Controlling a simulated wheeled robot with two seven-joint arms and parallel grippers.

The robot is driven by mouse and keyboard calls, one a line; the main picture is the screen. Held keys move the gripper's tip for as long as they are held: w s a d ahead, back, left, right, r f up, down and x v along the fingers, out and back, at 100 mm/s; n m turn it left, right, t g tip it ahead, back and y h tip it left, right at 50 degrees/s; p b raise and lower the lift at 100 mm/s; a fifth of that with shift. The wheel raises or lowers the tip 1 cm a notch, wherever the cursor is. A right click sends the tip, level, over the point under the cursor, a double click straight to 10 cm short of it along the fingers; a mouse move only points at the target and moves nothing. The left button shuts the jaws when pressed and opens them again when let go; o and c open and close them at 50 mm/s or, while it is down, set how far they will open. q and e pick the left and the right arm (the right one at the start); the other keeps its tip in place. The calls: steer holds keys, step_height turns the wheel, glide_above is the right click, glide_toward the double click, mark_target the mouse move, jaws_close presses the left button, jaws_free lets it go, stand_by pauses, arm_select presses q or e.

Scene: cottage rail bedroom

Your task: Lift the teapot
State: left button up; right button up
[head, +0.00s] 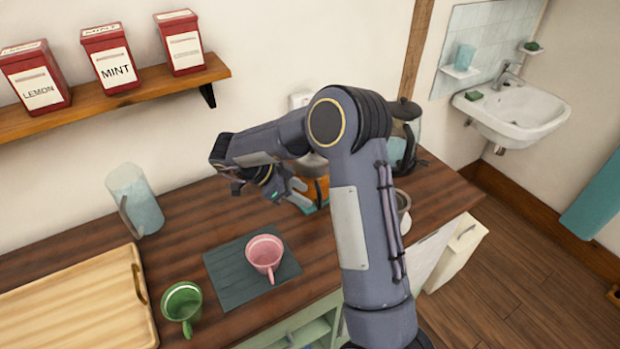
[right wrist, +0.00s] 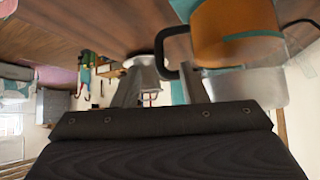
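The teapot (head: 318,186) has an amber body and stands on the counter, mostly hidden behind my right arm in the head view. In the right wrist view the teapot (right wrist: 235,38) shows an amber part, a clear glass part and a black loop handle (right wrist: 160,55). My right gripper (head: 284,192) is at the left side of the teapot. In the right wrist view its fingers (right wrist: 162,88) are apart, with the handle's outer bar between them. I cannot tell whether they touch it. My left gripper is not in view.
A pink mug (head: 264,256) stands on a dark mat (head: 226,273). A green mug (head: 182,304), a wooden tray (head: 75,308) and a clear bluish pitcher (head: 140,205) are to the left. A glass appliance (head: 404,135) stands behind my arm. Tins sit on a wall shelf (head: 150,88).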

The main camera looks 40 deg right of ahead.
steer(key=x, duration=0.6)
steer(key=shift+a+f+p, duration=0.1)
steer(key=shift+f+p, duration=0.05)
steer(key=shift+p, duration=0.25)
jaws_close()
steer(key=shift+a, duration=0.1)
stand_by(0.8)
